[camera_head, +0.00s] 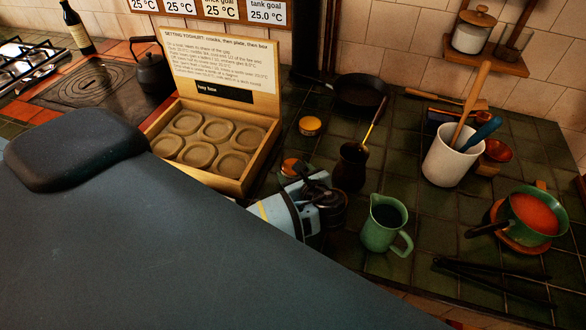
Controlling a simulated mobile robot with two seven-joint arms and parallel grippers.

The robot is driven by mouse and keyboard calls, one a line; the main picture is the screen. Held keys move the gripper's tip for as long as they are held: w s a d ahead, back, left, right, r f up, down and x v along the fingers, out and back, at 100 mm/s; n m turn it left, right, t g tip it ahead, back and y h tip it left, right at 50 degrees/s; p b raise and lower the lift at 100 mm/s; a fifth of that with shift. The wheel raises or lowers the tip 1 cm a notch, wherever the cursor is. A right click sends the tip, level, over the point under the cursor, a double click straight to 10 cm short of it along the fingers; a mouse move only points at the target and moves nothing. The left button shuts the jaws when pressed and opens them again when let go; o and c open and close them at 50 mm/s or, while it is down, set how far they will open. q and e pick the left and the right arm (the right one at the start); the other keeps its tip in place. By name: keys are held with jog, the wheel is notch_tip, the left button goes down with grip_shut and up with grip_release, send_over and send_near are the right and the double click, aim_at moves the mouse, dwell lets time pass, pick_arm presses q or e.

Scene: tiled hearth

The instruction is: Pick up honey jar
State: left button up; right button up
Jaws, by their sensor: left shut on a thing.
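My left gripper (318,190) reaches in from the left under my large blue-grey arm. Its dark fingers are shut on a dark, round, jar-like thing (331,210), which fits the honey jar. The fingers hide much of it, and I cannot tell if it is clear of the tiles. A small jar with a yellow lid (309,126) stands farther back, apart from the gripper. A small orange-topped thing (293,167) is just behind the gripper. My right gripper is not in view.
A dark long-handled pot (351,170) stands close behind the gripper, and a green jug (385,228) close to its right. A wooden box (240,172) with several oval hollows is at left. A white utensil crock (447,170) and green saucepan (520,225) are at right.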

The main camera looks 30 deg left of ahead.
pick_arm(q)
jog(key=shift+r, duration=0.1)
jog(key=shift+r, duration=0.25)
jog(key=shift+c, duration=0.6)
notch_tip(320, 180, up, 3)
jog(key=shift+d+r+p, duration=0.15)
jog(key=shift+r+p, duration=0.05)
jog(key=shift+p, duration=0.15)
jog(key=s+d, duration=0.3)
jog(key=s, duration=0.1)
jog(key=s+d, duration=0.3)
jog(key=s, duration=0.1)
jog(key=s+d+r, duration=0.1)
jog(key=s+d, duration=0.2)
jog(key=s, duration=0.1)
jog(key=shift+s+d, duration=0.25)
jog(key=shift+d, duration=0.05)
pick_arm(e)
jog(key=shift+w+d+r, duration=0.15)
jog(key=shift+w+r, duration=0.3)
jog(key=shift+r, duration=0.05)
